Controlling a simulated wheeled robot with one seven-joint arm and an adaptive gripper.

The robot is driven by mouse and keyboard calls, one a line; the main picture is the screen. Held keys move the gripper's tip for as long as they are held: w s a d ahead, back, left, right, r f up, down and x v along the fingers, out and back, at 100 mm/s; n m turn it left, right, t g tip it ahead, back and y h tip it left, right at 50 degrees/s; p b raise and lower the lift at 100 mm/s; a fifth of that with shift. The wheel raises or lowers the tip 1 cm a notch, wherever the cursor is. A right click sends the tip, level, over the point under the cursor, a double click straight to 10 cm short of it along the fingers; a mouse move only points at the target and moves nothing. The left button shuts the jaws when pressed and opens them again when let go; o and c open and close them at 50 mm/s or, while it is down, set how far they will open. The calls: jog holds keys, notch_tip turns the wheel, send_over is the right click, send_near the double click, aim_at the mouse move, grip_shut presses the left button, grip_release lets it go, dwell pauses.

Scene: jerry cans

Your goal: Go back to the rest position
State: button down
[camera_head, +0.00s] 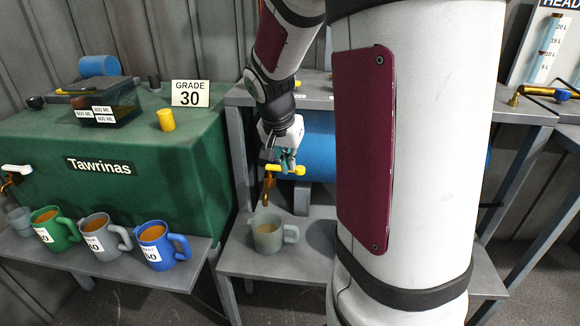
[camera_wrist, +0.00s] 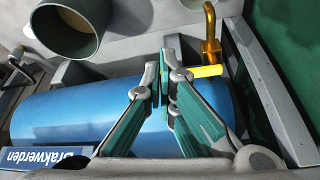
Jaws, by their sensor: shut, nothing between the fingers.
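My gripper (camera_head: 287,160) is at the yellow tap handle (camera_head: 286,170) in front of a blue drum, above the lower shelf. In the wrist view my gripper (camera_wrist: 164,82) has its green fingers together, with nothing between them. The yellow handle (camera_wrist: 206,71) and brass spout (camera_wrist: 211,32) show just right of the fingertips there. I cannot tell whether the fingers touch the handle. The blue drum (camera_head: 318,140) is partly hidden behind my arm. In the wrist view the drum (camera_wrist: 85,108) lies behind the fingers and bears a "Brakwerden" label.
Green, grey and blue mugs (camera_head: 160,247) with brown liquid stand on the left shelf. A green tank (camera_head: 150,180) marked "Tawrinas" stands behind them.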

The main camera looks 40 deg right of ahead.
jog(key=shift+s+a+r, duration=0.1)
jog(key=shift+a+r, duration=0.1)
jog(key=shift+r, duration=0.3)
jog(key=s+a+r+n+g+y, duration=0.1)
jog(key=s+a+r+n+y, duration=0.15)
jog(key=s+a+n, duration=0.75)
jog(key=s+a+r+n+y, duration=0.2)
jog(key=s+a+r+n, duration=0.15)
jog(key=s+a, duration=1.2)
notch_tip(320, 180, up, 27)
jog(key=d+t+p, duration=0.2)
jog(key=t+p, duration=0.1)
jog(key=p, duration=2.2)
jog(key=shift+s+p, duration=0.3)
jog(key=shift+s, duration=0.05)
jog(key=shift+h, duration=0.25)
